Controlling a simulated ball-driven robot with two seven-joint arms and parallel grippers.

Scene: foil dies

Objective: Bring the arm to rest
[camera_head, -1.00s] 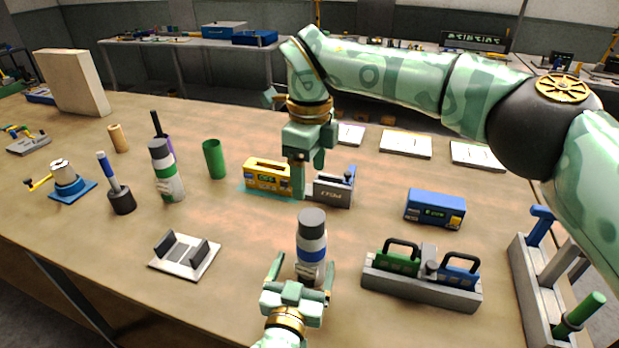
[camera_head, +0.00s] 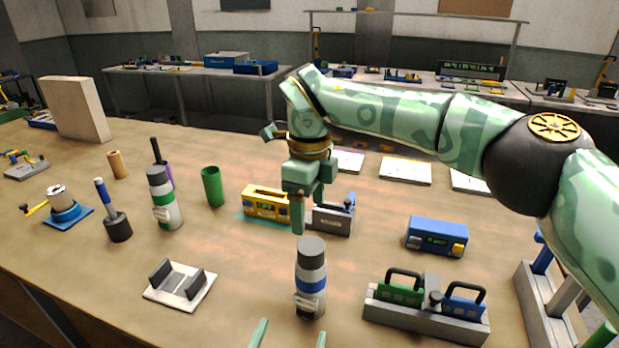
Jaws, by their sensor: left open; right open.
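My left gripper (camera_head: 290,339) is at the bottom edge of the head view. Only its two fingertips show, spread apart with nothing between them. It is in front of an upright bottle with a grey cap and blue band (camera_head: 311,282), apart from it. My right gripper (camera_head: 298,212) points down over the middle of the table, its arm reaching in from the right. It overlaps the gap between a yellow device (camera_head: 265,203) and a grey block (camera_head: 331,220). Whether it touches either cannot be told. Its fingers are partly hidden, and I see nothing held.
The table (camera_head: 230,270) holds a green-banded bottle (camera_head: 164,200), a green cup (camera_head: 212,187), a white holder (camera_head: 180,285), a blue device (camera_head: 436,236) and a grey rack with green and blue handled pieces (camera_head: 425,314). A grey stand (camera_head: 545,300) is at right.

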